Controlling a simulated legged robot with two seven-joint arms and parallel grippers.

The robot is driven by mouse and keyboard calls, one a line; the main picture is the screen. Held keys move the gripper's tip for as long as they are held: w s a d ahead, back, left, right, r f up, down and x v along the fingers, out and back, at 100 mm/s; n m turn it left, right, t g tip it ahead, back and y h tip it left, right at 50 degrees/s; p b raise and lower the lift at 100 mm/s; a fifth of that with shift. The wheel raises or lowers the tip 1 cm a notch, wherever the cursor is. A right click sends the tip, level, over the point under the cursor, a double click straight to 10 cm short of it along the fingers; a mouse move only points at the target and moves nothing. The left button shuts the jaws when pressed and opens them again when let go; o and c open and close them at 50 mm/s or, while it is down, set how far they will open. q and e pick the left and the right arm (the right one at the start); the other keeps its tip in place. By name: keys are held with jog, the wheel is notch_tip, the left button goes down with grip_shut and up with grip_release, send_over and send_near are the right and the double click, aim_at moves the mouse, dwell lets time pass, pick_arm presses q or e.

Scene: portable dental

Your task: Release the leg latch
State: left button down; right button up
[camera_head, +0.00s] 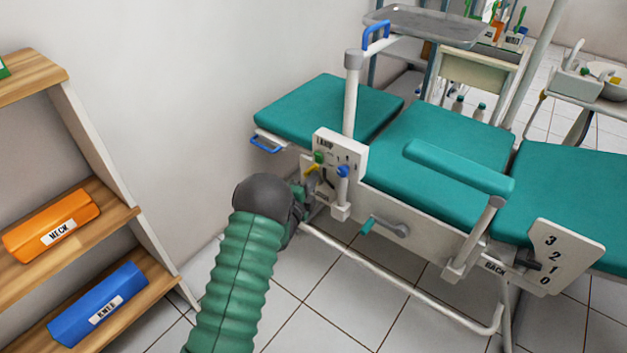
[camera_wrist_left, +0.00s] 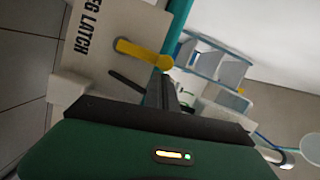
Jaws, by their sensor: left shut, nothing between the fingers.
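The leg latch is a yellow lever (camera_head: 312,169) on the white panel (camera_head: 351,157) at the side of the teal dental chair. In the left wrist view the yellow lever (camera_wrist_left: 142,52) ends in a round knob beside the printed words "LEG LATCH", of which the first letter is cut off. A dark slot (camera_wrist_left: 127,80) lies below it. My left gripper (camera_head: 303,192) is close to the panel, just below the lever. In the wrist view its fingers (camera_wrist_left: 168,92) are shut and empty, with the knob just beyond their tips; contact cannot be told. My right gripper is not in view.
A teal-gripped crank (camera_head: 384,226) and a white frame rail (camera_head: 400,280) are lower right. Tiled floor is open between.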

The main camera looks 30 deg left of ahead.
pick_arm(q)
jog(key=shift+r, duration=0.1)
jog(key=shift+a+r+n+g+p, duration=0.15)
jog(key=shift+a+r+n+p, duration=0.05)
jog(key=shift+a+n+p, duration=0.35)
jog(key=shift+a+r+n+g+p, duration=0.15)
jog(key=shift+a+n+p, duration=0.15)
jog(key=shift+n+p, duration=0.25)
jog(key=a+f+n+g+h+p, duration=0.1)
jog(key=a+f+n+h+p, duration=0.1)
jog(key=a+n+p, duration=0.2)
jog(key=shift+w+a+f+n, duration=0.25)
jog(key=shift+w+a+n, duration=0.05)
jog(key=shift+a+n, duration=1.25)
